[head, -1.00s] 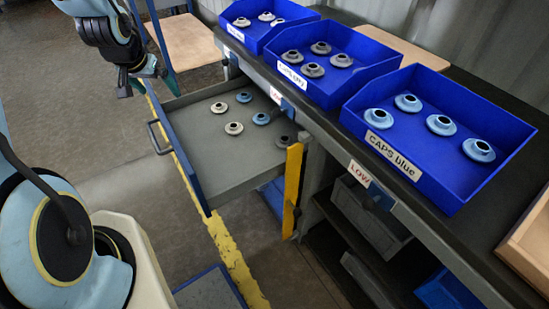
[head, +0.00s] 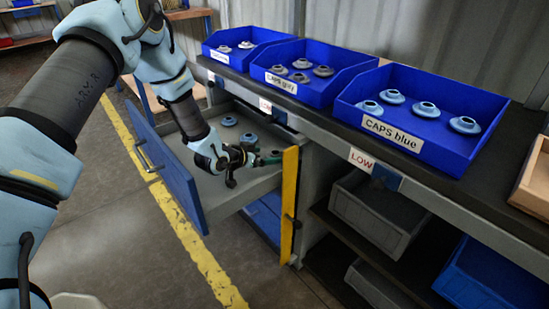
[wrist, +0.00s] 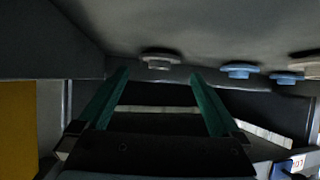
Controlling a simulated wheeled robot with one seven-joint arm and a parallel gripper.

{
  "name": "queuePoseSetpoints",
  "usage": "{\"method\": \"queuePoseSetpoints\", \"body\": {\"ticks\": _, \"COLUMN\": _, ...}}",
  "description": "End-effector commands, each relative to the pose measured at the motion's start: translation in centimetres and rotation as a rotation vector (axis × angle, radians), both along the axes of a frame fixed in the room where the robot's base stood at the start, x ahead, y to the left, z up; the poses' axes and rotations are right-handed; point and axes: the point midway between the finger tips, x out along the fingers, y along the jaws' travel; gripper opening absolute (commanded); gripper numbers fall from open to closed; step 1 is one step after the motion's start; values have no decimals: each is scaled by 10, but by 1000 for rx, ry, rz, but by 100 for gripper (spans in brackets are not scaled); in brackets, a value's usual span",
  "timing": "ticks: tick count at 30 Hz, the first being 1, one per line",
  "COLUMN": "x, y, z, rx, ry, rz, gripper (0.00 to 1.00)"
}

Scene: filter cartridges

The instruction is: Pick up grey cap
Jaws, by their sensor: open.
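A grey cap (wrist: 160,60) shows in the wrist view, lying on the drawer floor ahead of my gripper (wrist: 158,88). The cap is centred between the two green fingers, just beyond their tips, with nothing between them. The fingers are apart. In the head view my gripper (head: 268,159) reaches low into the open drawer (head: 250,193) at its right end, near the yellow post. The grey cap is hard to make out there beside the fingers. Two blue caps (wrist: 240,70) (wrist: 285,77) and part of a pale cap (wrist: 307,65) lie to the right in the wrist view.
The yellow post (head: 289,205) stands close to the gripper. Drawer walls enclose it. On the bench above stand blue bins: one labelled for blue caps (head: 452,150), a grey-cap bin (head: 290,92) and another bin (head: 232,57). A wooden tray (head: 533,190) sits at far right.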

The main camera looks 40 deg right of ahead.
Motion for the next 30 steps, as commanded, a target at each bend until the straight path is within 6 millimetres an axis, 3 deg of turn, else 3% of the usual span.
{"method": "queuePoseSetpoints", "body": {"ticks": 9, "x": 3, "y": -36, "z": -22, "rx": 0, "ry": -1, "rz": 0, "gripper": 100}}
{"method": "queuePoseSetpoints", "body": {"ticks": 18, "x": 5, "y": -41, "z": -25, "rx": 1, "ry": 0, "rz": 1, "gripper": 100}}
{"method": "queuePoseSetpoints", "body": {"ticks": 30, "x": 5, "y": -41, "z": -24, "rx": 1, "ry": -1, "rz": 2, "gripper": 56}}
